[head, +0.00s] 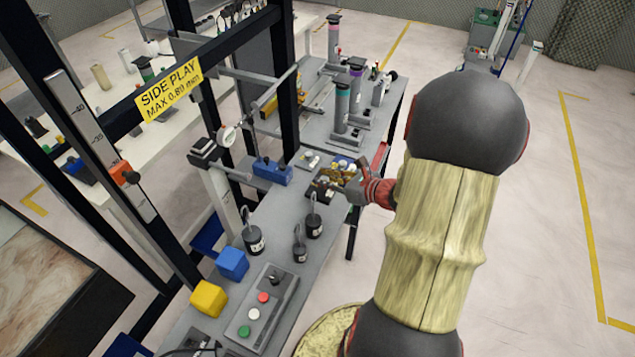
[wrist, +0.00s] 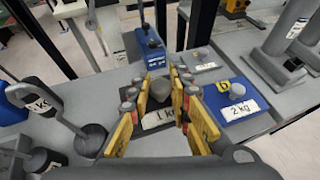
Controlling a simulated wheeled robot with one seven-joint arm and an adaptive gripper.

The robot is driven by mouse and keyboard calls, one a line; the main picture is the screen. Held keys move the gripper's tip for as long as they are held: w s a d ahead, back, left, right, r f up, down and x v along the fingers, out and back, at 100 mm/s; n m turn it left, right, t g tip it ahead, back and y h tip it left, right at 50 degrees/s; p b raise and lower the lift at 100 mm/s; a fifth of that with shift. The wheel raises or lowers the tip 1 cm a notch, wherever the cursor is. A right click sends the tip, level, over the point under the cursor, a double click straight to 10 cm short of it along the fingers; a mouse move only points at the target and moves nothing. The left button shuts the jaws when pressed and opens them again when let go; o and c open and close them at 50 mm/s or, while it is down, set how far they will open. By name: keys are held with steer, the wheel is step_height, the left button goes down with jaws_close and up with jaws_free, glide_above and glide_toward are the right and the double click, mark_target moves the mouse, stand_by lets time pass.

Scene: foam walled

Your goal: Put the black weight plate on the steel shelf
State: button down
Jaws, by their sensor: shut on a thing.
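The black weight plate (head: 321,190) is on the grey bench, below my gripper (head: 352,190) in the head view. In the wrist view my gripper (wrist: 158,98) has its yellow-padded fingers closed around the plate's grey knob (wrist: 160,88). The plate's white 1 kg label (wrist: 160,119) shows between the fingers; most of the plate is hidden by them. I cannot tell whether the plate is touching the bench or just above it. No surface is clearly recognisable as the steel shelf.
A blue 2 kg plate (wrist: 230,98) and a small grey plate (wrist: 201,60) lie close by. A blue block (head: 272,171) stands behind. Black hooked weights (head: 255,241), coloured cubes (head: 232,264) and a button box (head: 262,312) occupy the near bench. A dark upright frame (head: 284,80) rises at left.

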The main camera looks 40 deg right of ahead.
mark_target(325, 194)
steer(key=shift+f+b, duration=1.4)
steer(key=shift+f, duration=2.2)
steer(key=c, duration=1.6)
jaws_free()
steer(key=shift+f, duration=0.2)
steer(key=shift+c, duration=0.2)
steer(key=shift+r, duration=0.2)
steer(key=a+p+v, duration=0.1)
steer(key=p+v, duration=0.3)
steer(key=v, duration=0.8)
steer(key=shift+d, duration=0.45)
steer(key=shift+f, duration=0.1)
